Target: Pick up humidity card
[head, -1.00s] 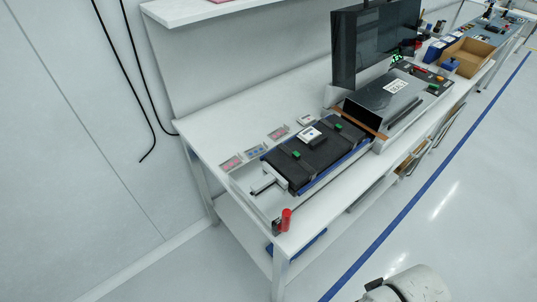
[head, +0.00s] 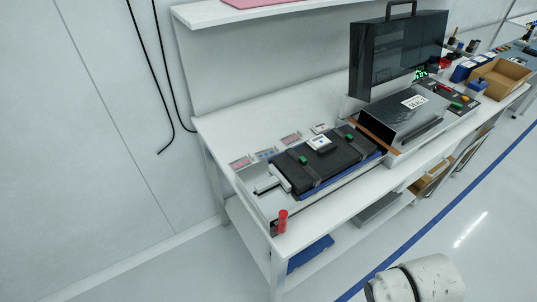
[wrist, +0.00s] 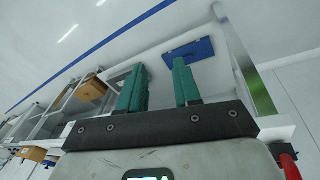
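Several small flat cards lie in a row on the white bench top, behind the black tray, in the head view. They are a pinkish card (head: 240,163), a bluish card (head: 266,154), another pinkish card (head: 290,139) and a whitish item (head: 320,128). They are too small to read, so I cannot tell which is the humidity card. My gripper (wrist: 160,68) shows in the wrist view with two green fingers apart and nothing between them. It faces the bench's lower part and floor, away from the cards.
A black tray (head: 325,168) with green clips lies on the bench. A red cylinder (head: 282,221) stands at the front left corner. A grey machine with a dark raised cover (head: 398,55) is to the right. A shelf (head: 250,12) hangs above. The floor in front is clear.

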